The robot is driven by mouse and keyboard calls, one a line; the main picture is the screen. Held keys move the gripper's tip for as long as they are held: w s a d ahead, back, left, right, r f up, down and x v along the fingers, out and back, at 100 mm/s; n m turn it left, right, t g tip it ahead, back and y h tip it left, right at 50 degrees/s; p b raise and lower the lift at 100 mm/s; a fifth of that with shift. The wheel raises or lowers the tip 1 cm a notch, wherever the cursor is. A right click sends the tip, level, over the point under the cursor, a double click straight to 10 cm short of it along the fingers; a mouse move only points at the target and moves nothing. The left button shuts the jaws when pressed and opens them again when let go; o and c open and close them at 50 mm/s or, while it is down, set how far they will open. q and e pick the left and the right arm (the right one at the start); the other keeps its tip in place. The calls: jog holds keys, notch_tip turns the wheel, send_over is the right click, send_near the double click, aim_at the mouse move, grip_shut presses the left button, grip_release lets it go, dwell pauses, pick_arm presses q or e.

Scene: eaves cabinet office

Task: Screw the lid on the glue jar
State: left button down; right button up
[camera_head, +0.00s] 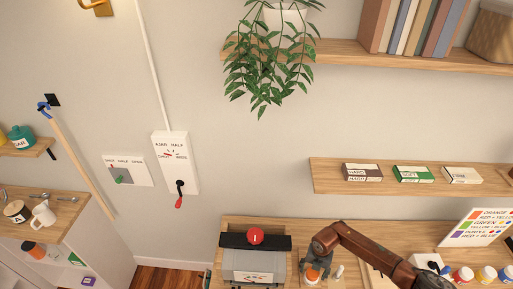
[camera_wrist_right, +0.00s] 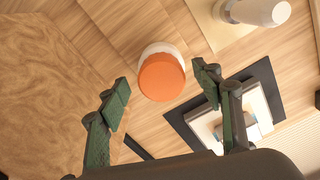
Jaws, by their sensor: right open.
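The glue jar (camera_wrist_right: 150,49) is white and stands on the wooden desk in the right wrist view. Its orange lid (camera_wrist_right: 161,77) sits on top of it; I cannot tell whether it is screwed tight. My right gripper (camera_wrist_right: 163,84) is open, its two green-padded fingers apart on either side of the lid and not touching it in that view. In the head view the right gripper (camera_head: 318,262) points down over the jar (camera_head: 311,280), which it partly hides. My left gripper is not in view.
A grey machine with a red knob (camera_head: 256,236) stands left of the gripper. Paint jars (camera_head: 463,274) and a colour chart (camera_head: 478,228) are on the right. In the wrist view, a white cylindrical object (camera_wrist_right: 262,11) lies beyond the jar. A wall shelf (camera_head: 330,178) is above.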

jog(key=n+b, duration=0.2)
jog(key=n, duration=0.1)
jog(key=n+b, duration=0.2)
jog(key=n, duration=0.2)
jog(key=n+b, duration=0.2)
jog(key=n, duration=0.2)
jog(key=shift+f, duration=0.25)
jog(key=shift+s+n+b, duration=0.1)
jog(key=shift+n+b, duration=0.35)
jog(key=shift+n, duration=0.15)
jog(key=shift+r+n, duration=0.2)
jog(key=shift+n, duration=0.2)
jog(key=shift+c, duration=0.2)
jog(key=shift+a, duration=0.1)
jog(key=c, duration=1.2)
jog(key=m+p, duration=0.1)
jog(key=m, duration=0.3)
jog(key=shift+s, duration=0.15)
jog(key=shift+c, duration=0.7)
jog(key=m+p, duration=0.1)
jog(key=m, duration=0.1)
jog(key=shift+m, duration=0.3)
jog(key=shift+f+m+p, duration=0.1)
jog(key=shift+m+p, duration=0.2)
jog(key=shift+m, duration=0.4)
